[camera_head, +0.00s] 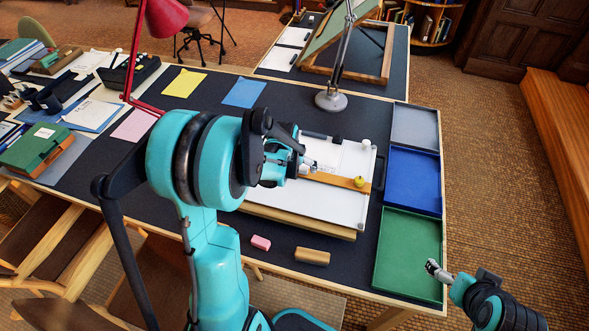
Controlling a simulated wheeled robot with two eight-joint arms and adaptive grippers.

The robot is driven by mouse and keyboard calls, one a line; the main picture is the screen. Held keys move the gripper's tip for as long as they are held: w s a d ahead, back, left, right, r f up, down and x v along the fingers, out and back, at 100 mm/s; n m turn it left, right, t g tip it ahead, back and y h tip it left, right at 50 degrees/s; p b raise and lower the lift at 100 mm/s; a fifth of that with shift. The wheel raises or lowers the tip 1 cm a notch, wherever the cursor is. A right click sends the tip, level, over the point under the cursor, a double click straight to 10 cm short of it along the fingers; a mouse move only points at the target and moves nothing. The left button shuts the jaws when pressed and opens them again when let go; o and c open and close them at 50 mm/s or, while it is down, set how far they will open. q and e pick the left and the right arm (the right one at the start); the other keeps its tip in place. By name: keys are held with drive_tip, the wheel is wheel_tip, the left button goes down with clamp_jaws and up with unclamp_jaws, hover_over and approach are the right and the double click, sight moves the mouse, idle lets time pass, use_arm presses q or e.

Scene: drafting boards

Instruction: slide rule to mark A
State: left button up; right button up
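A white drafting board (310,205) lies slightly tilted on the dark desk. An orange-brown rule (335,180) lies across it, with a small yellow-green knob (359,182) near its right end. My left gripper (309,168) is over the board, at the visible left part of the rule. Whether its fingers touch or hold the rule is too small to tell. My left arm hides the board's left side and the rest of the rule. My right gripper (431,266) is apart from the board, beside the green tray. I cannot make out a mark A.
Green (408,285), blue (415,180) and grey (415,126) trays line the desk's right edge. A pink eraser (261,242) and a tan block (312,256) lie in front of the board. A lamp base (331,101) stands behind it.

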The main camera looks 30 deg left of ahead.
use_arm(q)
drive_tip(key=shift+w+f, duration=0.15)
drive_tip(key=shift+f, duration=0.2)
drive_tip(key=c, duration=1.7)
drive_tip(key=shift+w+a, duration=0.2)
drive_tip(key=shift+w, duration=0.45)
drive_tip(key=o, duration=1.7)
drive_tip(key=v, duration=1.2)
drive_tip(key=shift+s, duration=0.15)
drive_tip(key=shift+d, duration=0.1)
